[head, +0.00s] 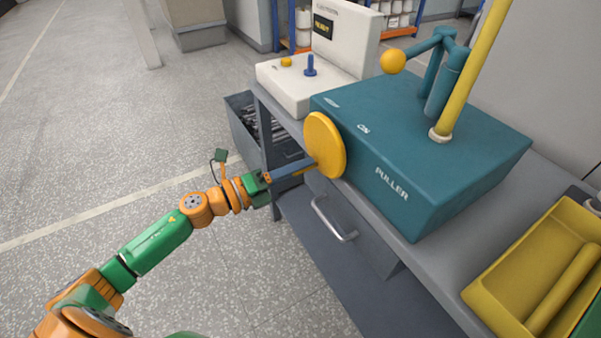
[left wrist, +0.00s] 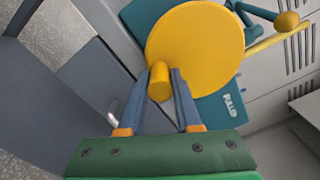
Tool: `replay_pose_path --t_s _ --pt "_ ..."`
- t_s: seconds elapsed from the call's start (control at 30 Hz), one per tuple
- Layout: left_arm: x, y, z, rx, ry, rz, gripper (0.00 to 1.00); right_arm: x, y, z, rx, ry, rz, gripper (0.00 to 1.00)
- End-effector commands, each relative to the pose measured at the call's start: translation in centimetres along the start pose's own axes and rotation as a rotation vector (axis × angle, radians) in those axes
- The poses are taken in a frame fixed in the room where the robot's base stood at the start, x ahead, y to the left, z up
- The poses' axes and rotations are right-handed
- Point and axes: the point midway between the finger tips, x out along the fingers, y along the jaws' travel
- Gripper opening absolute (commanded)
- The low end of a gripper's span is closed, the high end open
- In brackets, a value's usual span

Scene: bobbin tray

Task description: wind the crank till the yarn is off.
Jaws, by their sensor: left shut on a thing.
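The crank is a yellow disc (head: 325,145) on the near left face of a teal box (head: 425,160) marked "PULLER". In the left wrist view the disc (left wrist: 205,45) fills the upper middle, with a short yellow handle (left wrist: 159,82) standing out from its lower left part. My left gripper (head: 312,164) has its two blue-grey fingers on either side of this handle and is shut on it; the gripper also shows in the left wrist view (left wrist: 162,90). In the head view the fingers mostly hide the handle. I cannot make out any yarn. My right gripper is out of view.
On the box stand a tall yellow post (head: 470,70) and a teal arm with a yellow ball (head: 393,61). A white machine (head: 345,40) is behind. A yellow tray (head: 480,292) holding a yellow rod is at right. Below are a drawer handle (head: 335,222) and a grey bin (head: 240,125).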

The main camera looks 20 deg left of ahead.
Motion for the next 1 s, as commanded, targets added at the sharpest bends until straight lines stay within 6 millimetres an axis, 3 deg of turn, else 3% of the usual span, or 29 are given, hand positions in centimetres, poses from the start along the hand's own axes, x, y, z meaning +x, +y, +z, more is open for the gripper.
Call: replay_pose_path --t_s 0.67,0.7,0.8,1.0 --pt "-0.01 0.02 0.33 0.059 0.000 0.000 0.00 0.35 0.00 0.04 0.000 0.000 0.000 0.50" --pt "-0.01 0.02 0.33 0.059 0.000 0.000 0.35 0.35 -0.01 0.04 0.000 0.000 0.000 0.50" --pt "-0.01 0.02 0.33 0.058 0.000 0.000 0.62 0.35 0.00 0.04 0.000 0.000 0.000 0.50" --pt "0.00 0.02 0.32 0.058 0.000 0.000 0.62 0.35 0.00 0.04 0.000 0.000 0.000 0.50"
